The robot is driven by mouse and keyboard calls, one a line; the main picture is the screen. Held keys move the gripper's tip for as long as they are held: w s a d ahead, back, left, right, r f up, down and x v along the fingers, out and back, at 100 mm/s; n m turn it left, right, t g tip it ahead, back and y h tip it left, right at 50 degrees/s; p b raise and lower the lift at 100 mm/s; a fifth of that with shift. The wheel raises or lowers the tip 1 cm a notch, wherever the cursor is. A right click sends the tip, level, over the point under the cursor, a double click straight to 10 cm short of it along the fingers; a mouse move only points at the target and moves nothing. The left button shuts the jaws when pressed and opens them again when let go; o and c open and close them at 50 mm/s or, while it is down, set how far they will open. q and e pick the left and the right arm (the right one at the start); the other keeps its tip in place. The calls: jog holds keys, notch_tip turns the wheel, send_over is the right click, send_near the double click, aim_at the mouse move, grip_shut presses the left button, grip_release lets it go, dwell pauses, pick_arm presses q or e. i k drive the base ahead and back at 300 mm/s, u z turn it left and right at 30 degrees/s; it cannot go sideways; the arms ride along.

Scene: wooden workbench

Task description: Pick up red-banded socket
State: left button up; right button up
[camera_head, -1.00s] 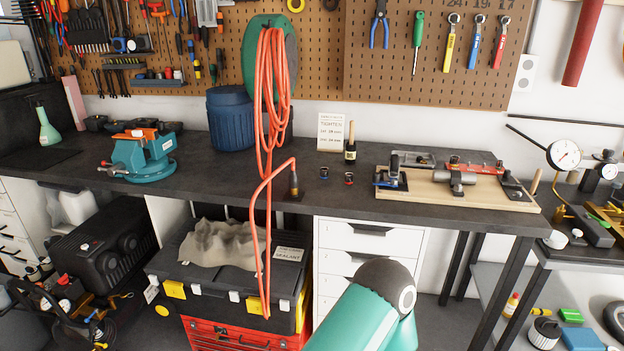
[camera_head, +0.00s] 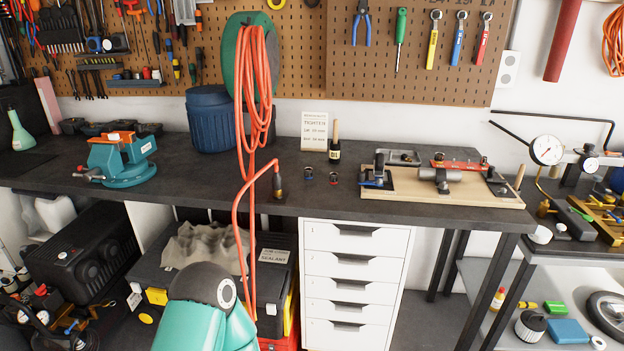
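The red-banded socket (camera_head: 334,178) is a small dark cylinder with a red band. It stands on the dark workbench (camera_head: 215,182), in front of the card and bottle. A similar socket with a blue band (camera_head: 308,173) stands just to its left, a small gap apart. Neither of my grippers is in view. Only a teal and grey part of one of my arms shows at the bottom, well below the bench top and away from the sockets.
An air tool (camera_head: 278,185) on an orange hose (camera_head: 240,205) stands left of the sockets. A small bottle (camera_head: 334,151) and a card (camera_head: 314,131) are behind them. A wooden fixture board (camera_head: 450,194) lies to the right. A teal vise (camera_head: 122,160) sits far left.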

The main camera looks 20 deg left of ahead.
aim_at(333, 181)
jog(key=u, duration=0.05)
jog(key=i, duration=0.9)
